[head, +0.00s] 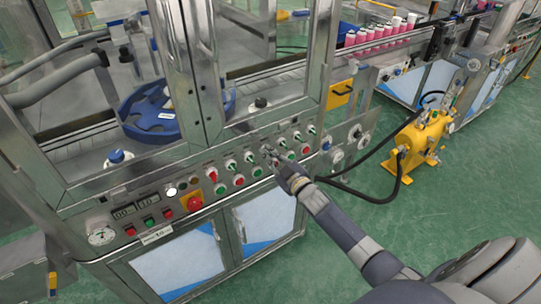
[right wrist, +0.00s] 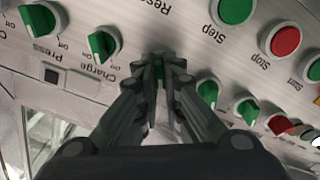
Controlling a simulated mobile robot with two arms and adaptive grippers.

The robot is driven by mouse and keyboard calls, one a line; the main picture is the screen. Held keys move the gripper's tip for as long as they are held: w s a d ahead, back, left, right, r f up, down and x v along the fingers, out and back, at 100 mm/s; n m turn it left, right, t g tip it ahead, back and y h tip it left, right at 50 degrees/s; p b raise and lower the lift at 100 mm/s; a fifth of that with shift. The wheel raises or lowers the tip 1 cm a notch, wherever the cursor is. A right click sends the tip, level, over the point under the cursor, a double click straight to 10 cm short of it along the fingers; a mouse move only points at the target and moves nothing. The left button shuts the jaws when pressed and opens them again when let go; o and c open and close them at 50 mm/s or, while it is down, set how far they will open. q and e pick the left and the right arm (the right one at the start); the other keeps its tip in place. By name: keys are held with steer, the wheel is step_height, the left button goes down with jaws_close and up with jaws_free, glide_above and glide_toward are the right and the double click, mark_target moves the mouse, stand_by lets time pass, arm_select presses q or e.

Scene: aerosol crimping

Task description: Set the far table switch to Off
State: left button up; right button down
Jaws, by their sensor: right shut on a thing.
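The control panel (head: 150,215) runs along the front of the machine, with a row of rotary switches. My right gripper (head: 270,152) reaches the middle of this row. In the right wrist view my gripper (right wrist: 170,65) is shut on a green switch knob (right wrist: 158,60), which shows only in part between the fingertips. Its label and Off/On marks are hidden, so I cannot tell its name or setting. The Charge switch (right wrist: 104,43) and the Press switch (right wrist: 42,20) are to its left in that view, both green. My left gripper is not in view.
Other green knobs (right wrist: 208,91) sit close to the fingers. Round Start and Stop buttons, one a green button (right wrist: 236,9), lie below the switch row. A red emergency button (head: 194,204) is farther left. A yellow unit (head: 425,135) with black hoses stands on the floor at right.

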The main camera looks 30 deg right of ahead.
stand_by(0.4)
steer(key=c, duration=1.7)
jaws_free()
steer(key=shift+s, duration=0.1)
steer(key=s, duration=0.8)
steer(key=s+d, duration=0.1)
steer(key=s, duration=0.3)
steer(key=shift+w, duration=0.1)
